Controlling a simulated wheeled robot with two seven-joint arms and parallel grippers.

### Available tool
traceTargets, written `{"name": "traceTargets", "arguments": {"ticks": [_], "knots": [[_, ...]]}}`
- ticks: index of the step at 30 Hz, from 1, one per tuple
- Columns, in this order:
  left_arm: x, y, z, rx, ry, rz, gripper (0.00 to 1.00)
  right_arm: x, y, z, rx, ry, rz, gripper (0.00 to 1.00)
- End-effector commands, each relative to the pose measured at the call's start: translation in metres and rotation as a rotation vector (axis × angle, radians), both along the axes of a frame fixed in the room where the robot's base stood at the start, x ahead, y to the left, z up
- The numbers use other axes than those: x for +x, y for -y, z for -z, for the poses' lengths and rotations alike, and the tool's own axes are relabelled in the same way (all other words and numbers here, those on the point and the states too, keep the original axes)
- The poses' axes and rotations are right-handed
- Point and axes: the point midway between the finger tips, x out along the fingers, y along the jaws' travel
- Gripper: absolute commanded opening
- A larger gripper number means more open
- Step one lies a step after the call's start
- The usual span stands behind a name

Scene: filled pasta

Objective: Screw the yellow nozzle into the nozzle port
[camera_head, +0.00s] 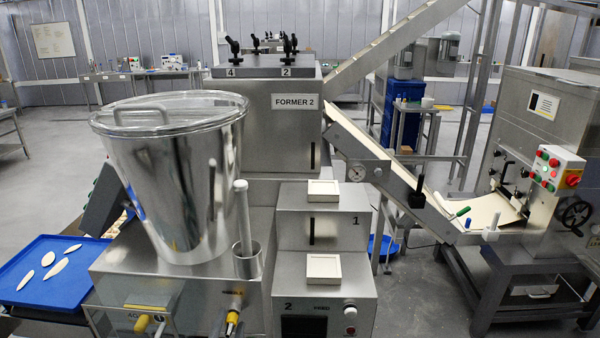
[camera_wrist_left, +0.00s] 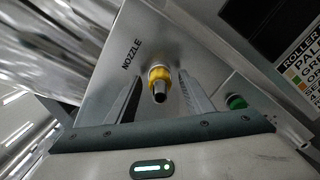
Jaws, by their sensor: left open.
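The yellow nozzle (camera_wrist_left: 158,76) has a yellow collar and a grey metal tip. It sits against the steel panel beside the word NOZZLE, tip pointing out; I cannot tell how deep it is in the port, which it hides. In the head view the nozzle (camera_head: 233,319) is low on the machine front, below the hopper. My left gripper (camera_wrist_left: 159,82) is open, with one finger on each side of the nozzle and gaps between. I cannot make out its fingers in the head view. My right gripper is not in view.
A steel hopper (camera_head: 170,190) with a clear lid stands above the panel. A cup with a pale rod (camera_head: 243,215) is beside it. A green knob (camera_wrist_left: 236,102) and a printed roller chart (camera_wrist_left: 300,60) are right of the gripper. A blue tray (camera_head: 70,300) holds several pasta pieces.

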Motion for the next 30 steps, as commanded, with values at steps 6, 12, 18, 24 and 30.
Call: {"name": "traceTargets", "arguments": {"ticks": [6, 12, 18, 24, 30], "knots": [[0.0, 0.0, 0.004, -0.41, -0.013, 0.0, 0.47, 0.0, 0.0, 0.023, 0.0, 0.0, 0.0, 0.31], [0.0, 0.0, 0.001, -0.66, -0.021, -0.001, 0.47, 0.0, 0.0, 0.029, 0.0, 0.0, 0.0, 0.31], [0.0, 0.0, 0.0, -0.686, -0.023, -0.001, 0.47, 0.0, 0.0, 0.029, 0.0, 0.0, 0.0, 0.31], [0.0, 0.0, 0.001, -0.706, -0.024, -0.001, 0.47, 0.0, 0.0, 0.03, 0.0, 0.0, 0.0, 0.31], [0.0, 0.001, 0.003, -0.953, -0.032, 0.0, 0.47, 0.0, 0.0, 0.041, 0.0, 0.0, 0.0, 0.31]]}}
